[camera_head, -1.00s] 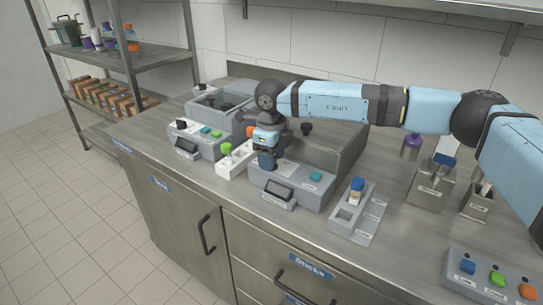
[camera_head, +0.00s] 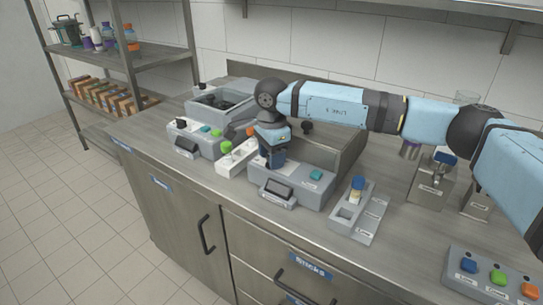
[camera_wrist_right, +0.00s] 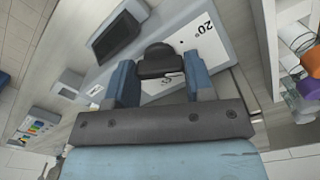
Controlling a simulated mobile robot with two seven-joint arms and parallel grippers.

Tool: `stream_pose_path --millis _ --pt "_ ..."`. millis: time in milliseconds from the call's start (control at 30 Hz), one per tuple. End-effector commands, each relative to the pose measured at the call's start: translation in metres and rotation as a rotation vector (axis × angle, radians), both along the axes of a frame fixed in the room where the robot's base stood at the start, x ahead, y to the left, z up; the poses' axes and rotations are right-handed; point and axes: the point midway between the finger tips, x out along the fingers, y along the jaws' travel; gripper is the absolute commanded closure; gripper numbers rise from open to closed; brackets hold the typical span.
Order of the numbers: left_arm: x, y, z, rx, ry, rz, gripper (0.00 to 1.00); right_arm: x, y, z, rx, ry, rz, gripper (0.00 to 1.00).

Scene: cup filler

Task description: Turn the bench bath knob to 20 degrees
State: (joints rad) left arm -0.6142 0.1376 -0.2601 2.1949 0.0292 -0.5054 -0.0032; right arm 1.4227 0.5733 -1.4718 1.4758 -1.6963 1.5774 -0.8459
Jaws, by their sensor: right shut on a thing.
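The bench bath (camera_head: 314,190) is a grey unit in the middle of the counter, with a sloped front, a display and a teal button. My right gripper (camera_head: 272,162) points down at the left part of its panel and hides the knob in the head view. In the right wrist view the dark knob (camera_wrist_right: 160,60) sits between the two blue fingers of my right gripper (camera_wrist_right: 161,82), which is shut on it. A "20°" mark (camera_wrist_right: 205,28) shows on the white dial plate to the right of the knob; the knob's exact pointing cannot be told. My left gripper is out of view.
A similar grey unit (camera_head: 190,145) stands to the left, with a white rack (camera_head: 236,166) holding a green-capped item between. A grey tray (camera_head: 346,226) with a blue-capped vial is at right. A button box (camera_head: 470,280) sits at front right.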

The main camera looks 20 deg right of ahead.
Motion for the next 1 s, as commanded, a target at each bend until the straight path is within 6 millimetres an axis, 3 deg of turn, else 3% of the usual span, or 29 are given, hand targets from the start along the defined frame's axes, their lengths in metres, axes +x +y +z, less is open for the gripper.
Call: stream_pose_path --millis 500,1000 --pt "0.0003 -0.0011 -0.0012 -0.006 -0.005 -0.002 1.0 0.0007 0.0 0.0013 0.002 -0.003 0.395 0.75" --pt "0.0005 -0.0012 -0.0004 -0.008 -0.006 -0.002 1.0 0.0007 -0.0001 0.0016 0.001 -0.003 0.507 0.75"
